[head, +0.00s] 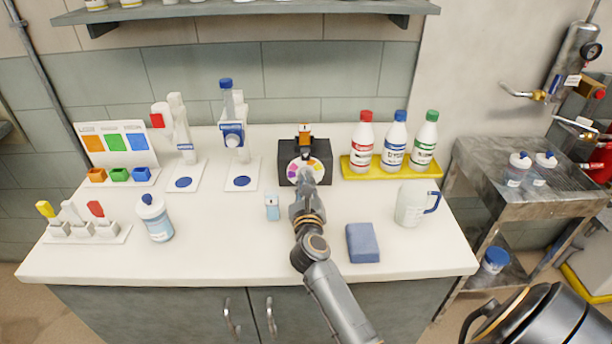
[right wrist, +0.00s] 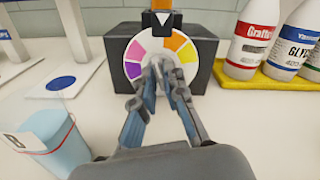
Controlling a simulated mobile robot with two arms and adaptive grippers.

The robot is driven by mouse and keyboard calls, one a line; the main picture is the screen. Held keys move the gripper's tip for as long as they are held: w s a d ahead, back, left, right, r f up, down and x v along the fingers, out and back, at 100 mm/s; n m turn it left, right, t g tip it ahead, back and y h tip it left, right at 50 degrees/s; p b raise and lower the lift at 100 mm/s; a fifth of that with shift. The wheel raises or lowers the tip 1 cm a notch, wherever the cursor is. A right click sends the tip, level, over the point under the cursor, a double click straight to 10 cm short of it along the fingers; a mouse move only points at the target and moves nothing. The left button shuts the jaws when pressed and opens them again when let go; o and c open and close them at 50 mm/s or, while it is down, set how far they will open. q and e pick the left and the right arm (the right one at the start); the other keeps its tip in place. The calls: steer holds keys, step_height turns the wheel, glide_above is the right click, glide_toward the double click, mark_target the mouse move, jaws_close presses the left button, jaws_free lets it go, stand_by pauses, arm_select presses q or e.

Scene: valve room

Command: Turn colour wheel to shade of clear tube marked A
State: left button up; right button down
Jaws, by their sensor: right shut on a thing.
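The colour wheel (right wrist: 135,52) is a white disc with pink, purple, orange and yellow sectors on the front of a dark box (right wrist: 202,60); it also shows in the head view (head: 294,173). An orange part (right wrist: 162,5) sits above its top edge, with an orange sector just right of it. My right gripper (right wrist: 163,75) is shut on the middle of the wheel and hides its centre and lower part. A small container marked B (right wrist: 45,140), with light blue contents, stands front left of the wheel; I cannot make out a mark A. My left gripper is not in view.
Red, blue and green capped bottles stand on a yellow tray (head: 348,172) right of the box. A blue block (head: 362,243) and a jug (head: 411,205) are on the right of the counter. White stands (head: 183,150) and a capped bottle (head: 155,218) are left.

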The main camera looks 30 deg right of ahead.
steer(key=shift+r+n+p, duration=0.15)
steer(key=shift+n+p, duration=0.8)
steer(key=shift+n, duration=0.15)
steer(key=shift+n+p, duration=0.7)
steer(key=shift+n, duration=0.3)
steer(key=c, duration=1.4)
jaws_free()
steer(key=shift+f, duration=0.2)
steer(key=v, duration=1.1)
steer(key=shift+s+a, duration=0.15)
steer(key=shift+s, duration=0.25)
